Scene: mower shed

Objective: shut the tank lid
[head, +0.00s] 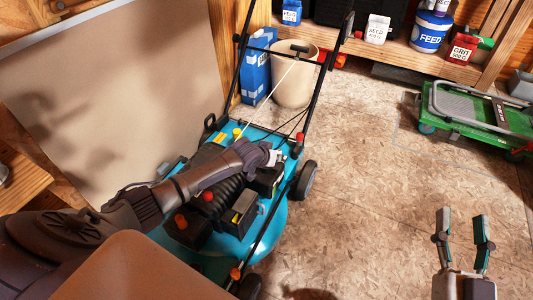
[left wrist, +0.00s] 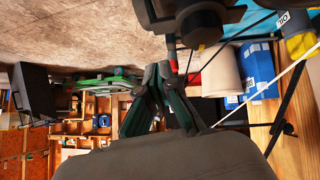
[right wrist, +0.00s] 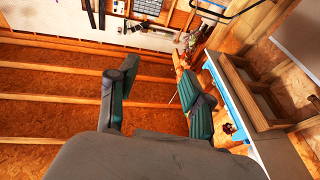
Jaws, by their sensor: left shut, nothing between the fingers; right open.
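The teal mower (head: 215,270) stands on the floor with its black engine (head: 225,188) on top. Red caps (head: 181,221) show on the engine; I cannot tell which part is the tank lid, or whether it is open. My left arm reaches across the engine, hiding part of it. My left gripper (head: 272,157) is at the engine's far right side, shut and empty; its closed fingers show in the left wrist view (left wrist: 165,72). My right gripper (head: 462,220) is open and empty above bare floor, away from the mower.
The mower's black handle (head: 312,85) rises at the back. A beige bucket (head: 293,88) and a blue box (head: 256,72) stand behind it. A pale board (head: 110,90) leans at the left. A green cart (head: 480,120) stands at the right. The floor between is clear.

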